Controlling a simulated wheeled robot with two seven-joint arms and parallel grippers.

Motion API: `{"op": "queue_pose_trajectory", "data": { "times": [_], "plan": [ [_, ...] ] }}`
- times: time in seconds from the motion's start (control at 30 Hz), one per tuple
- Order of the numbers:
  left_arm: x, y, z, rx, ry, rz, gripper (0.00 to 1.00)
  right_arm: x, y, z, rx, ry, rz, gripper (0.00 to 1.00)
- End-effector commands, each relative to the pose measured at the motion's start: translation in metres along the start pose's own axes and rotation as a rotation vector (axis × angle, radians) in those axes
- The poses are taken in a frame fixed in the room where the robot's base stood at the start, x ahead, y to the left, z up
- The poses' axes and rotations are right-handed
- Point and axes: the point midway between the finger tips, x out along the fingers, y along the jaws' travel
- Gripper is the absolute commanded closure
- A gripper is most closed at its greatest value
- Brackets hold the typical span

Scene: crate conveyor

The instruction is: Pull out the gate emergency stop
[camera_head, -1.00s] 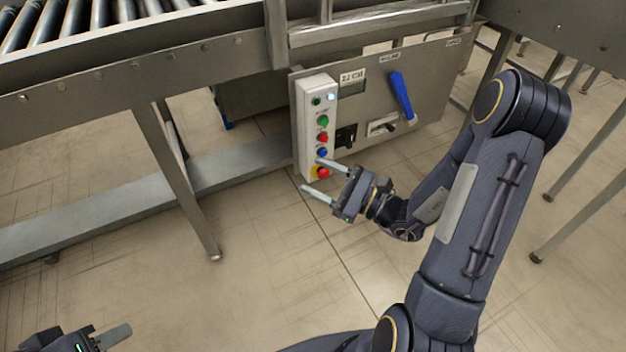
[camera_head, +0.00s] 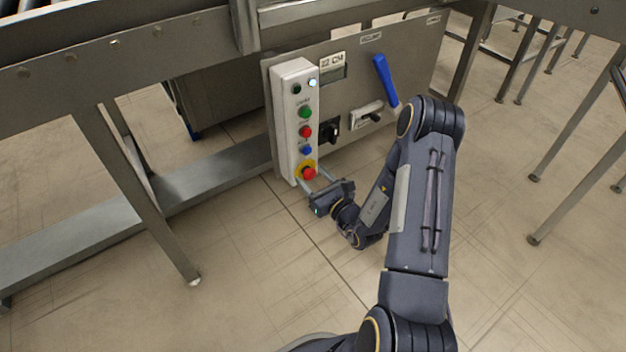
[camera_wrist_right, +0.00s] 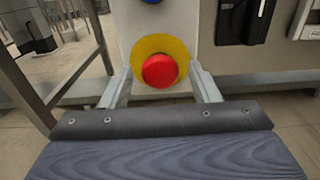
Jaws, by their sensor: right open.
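The gate emergency stop is a red mushroom button (camera_head: 309,173) on a yellow disc, at the bottom of a white control box. In the right wrist view the red button (camera_wrist_right: 160,70) sits between the two fingers, a little beyond or level with their tips; the exact depth is hard to tell. My right gripper (camera_head: 315,182) is open, its fingers spread either side of the button and not visibly touching it. It also fills the lower part of the right wrist view (camera_wrist_right: 160,88). My left gripper is out of view.
A frame leg (camera_head: 140,190) stands at left. The floor in front is clear.

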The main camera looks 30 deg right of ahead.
Motion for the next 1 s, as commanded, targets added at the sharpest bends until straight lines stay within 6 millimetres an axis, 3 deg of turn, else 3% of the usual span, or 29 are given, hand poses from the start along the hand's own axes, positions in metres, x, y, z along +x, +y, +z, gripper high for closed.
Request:
{"op": "queue_pose_trajectory", "data": {
  "times": [0.3,0.73,1.0],
  "plan": [
    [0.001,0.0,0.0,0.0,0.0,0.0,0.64,0.004,0.0,0.001,0.0,0.0,0.0,0.44],
    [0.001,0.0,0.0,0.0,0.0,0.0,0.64,0.004,0.0,0.0,0.0,0.0,0.0,1.0],
    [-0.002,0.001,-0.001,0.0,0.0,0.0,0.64,-0.011,-0.001,0.0,0.001,0.003,-0.002,1.0]
  ]
}}
